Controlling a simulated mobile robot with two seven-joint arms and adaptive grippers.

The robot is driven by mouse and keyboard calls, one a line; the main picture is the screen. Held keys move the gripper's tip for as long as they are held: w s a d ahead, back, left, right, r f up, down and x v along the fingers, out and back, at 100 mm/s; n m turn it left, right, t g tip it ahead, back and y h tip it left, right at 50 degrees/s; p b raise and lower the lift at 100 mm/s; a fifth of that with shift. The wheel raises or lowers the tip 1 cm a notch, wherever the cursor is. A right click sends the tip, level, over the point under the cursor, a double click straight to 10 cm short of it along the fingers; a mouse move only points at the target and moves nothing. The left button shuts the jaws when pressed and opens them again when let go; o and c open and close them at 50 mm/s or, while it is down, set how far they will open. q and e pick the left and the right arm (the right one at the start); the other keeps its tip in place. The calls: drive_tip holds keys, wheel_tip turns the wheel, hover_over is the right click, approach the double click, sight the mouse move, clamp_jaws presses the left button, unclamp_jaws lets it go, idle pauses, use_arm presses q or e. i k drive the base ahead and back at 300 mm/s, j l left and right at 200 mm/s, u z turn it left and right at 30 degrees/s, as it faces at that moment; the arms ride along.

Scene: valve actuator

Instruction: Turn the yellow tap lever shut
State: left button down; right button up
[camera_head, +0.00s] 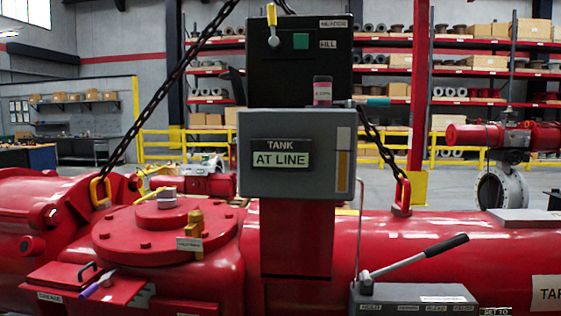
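Two yellow levers are in view, and I cannot tell for sure which is the tap lever. One yellow lever (271,15) stands upright on the front of the black box (265,70), above its pale metal pivot. A thin yellow lever (149,196) lies slantwise over the red flanged cover (165,232), beside a grey cap (167,198). A brass fitting (195,222) with a pale tag stands on the same cover. Neither of my grippers is in view.
A grey box (297,180) labelled "TANK AT LINE" stands centrally on a red post. Chains (172,88) slope down either side. A black-gripped hand lever (415,258) rises at front right. A purple-handled tool (97,285) lies at front left. A pink-and-clear container (322,91) sits above the grey box.

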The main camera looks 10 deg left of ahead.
sight(275, 43)
drive_tip(key=i+j, duration=0.2)
drive_tip(key=j, duration=0.2)
drive_tip(key=i+j, duration=0.2)
drive_tip(key=j, duration=0.15)
drive_tip(key=i+j+z, duration=0.1)
drive_tip(key=z, duration=0.3)
drive_tip(key=j+z, duration=0.4)
drive_tip(key=i+j+z, duration=0.1)
drive_tip(key=z, duration=0.3)
